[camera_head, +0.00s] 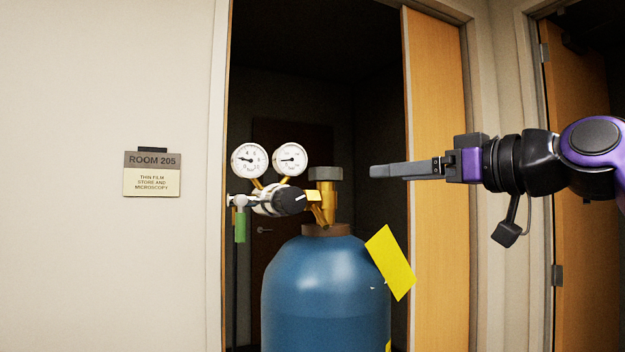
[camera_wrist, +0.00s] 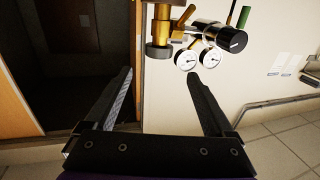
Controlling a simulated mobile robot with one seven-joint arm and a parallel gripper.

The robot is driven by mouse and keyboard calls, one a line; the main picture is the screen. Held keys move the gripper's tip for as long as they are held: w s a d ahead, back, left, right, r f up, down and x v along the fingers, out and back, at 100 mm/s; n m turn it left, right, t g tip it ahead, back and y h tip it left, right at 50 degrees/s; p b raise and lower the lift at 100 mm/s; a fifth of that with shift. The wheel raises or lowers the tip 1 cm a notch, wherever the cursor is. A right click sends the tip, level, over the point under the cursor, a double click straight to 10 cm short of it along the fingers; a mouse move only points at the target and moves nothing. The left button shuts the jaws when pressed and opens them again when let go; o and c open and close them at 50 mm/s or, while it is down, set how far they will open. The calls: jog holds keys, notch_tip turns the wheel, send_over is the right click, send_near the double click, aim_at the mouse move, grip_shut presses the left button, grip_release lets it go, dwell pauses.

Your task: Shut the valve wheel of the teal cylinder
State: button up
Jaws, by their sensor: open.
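The teal cylinder (camera_head: 325,290) stands upright in front of a doorway and looks blue-teal. Its grey valve wheel (camera_head: 325,174) sits on top of the brass valve (camera_head: 327,205). My gripper (camera_head: 372,171) points left, level with the wheel, a short gap to its right. In the wrist view the picture is upside down; the wheel (camera_wrist: 159,53) shows beyond the fingertips and between their lines. My gripper (camera_wrist: 160,74) is open, with nothing between its fingers. The cylinder body is out of the wrist view.
Left of the wheel are two gauges (camera_head: 270,160) and a regulator with a black knob (camera_head: 289,200). A yellow tag (camera_head: 391,262) hangs at the cylinder's right shoulder. A wooden door (camera_head: 437,200) stands behind my gripper. A room sign (camera_head: 152,173) is on the left wall.

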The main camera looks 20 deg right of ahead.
aim_at(324, 179)
jog(key=p+x, duration=0.2)
jog(key=x, duration=1.5)
jog(key=shift+w, duration=0.2)
jog(key=c, duration=1.1)
